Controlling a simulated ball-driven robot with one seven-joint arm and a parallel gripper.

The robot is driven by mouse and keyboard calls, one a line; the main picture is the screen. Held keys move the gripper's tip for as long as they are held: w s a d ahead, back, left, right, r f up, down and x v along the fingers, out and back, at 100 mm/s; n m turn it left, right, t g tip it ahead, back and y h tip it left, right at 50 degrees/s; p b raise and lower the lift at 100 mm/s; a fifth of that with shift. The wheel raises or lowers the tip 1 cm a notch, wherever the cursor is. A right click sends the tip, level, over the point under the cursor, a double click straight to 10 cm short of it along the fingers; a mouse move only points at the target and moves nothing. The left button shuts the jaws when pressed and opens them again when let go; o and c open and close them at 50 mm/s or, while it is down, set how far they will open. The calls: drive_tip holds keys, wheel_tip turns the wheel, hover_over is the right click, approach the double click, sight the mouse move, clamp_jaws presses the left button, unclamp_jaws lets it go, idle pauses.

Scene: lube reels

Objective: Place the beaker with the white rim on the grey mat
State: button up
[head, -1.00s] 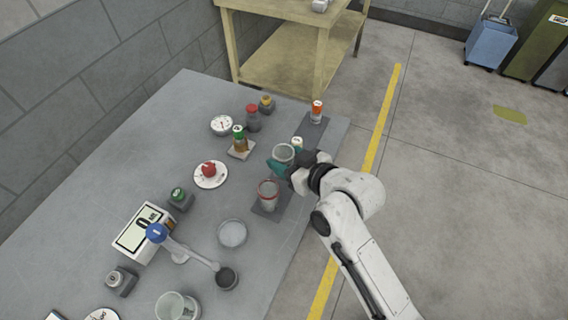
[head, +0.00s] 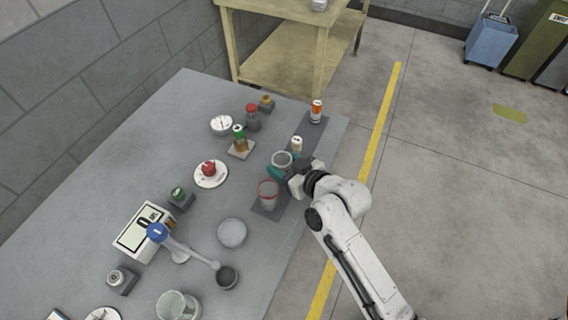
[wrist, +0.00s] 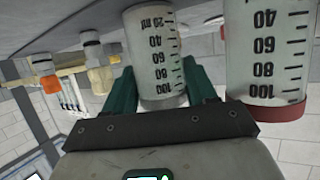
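The beaker with the white rim (head: 282,160) is a grey cup near the table's right edge. In the wrist view, this beaker (wrist: 157,58) has dark scale marks and stands between the two teal fingers, which press against its sides. My gripper (head: 284,172) is shut on it. I cannot tell whether its base touches the surface. The grey mat (head: 312,131) is a dark strip along the right edge, partly hidden by the beaker and my gripper. A red-rimmed beaker (head: 268,194) stands on its near part, close beside the held one; it also shows in the wrist view (wrist: 268,55).
A glass dish (head: 232,233), a scale (head: 143,231) and several small jars stand to the left.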

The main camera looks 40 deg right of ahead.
drive_tip(key=o, duration=0.4)
drive_tip(key=shift+r, duration=0.2)
drive_tip(key=b+v, duration=0.1)
drive_tip(key=v, duration=1.1)
drive_tip(key=s+a+f+g, duration=0.1)
drive_tip(key=s+f+g, duration=0.2)
drive_tip(key=g, duration=0.1)
drive_tip(key=s+a+f+g, duration=0.1)
drive_tip(key=s+f+g, duration=0.3)
drive_tip(key=s+a+f+g, duration=0.2)
drive_tip(key=s+f+g, duration=0.2)
drive_tip(key=shift+s+g, duration=0.2)
drive_tip(key=shift+g, duration=0.1)
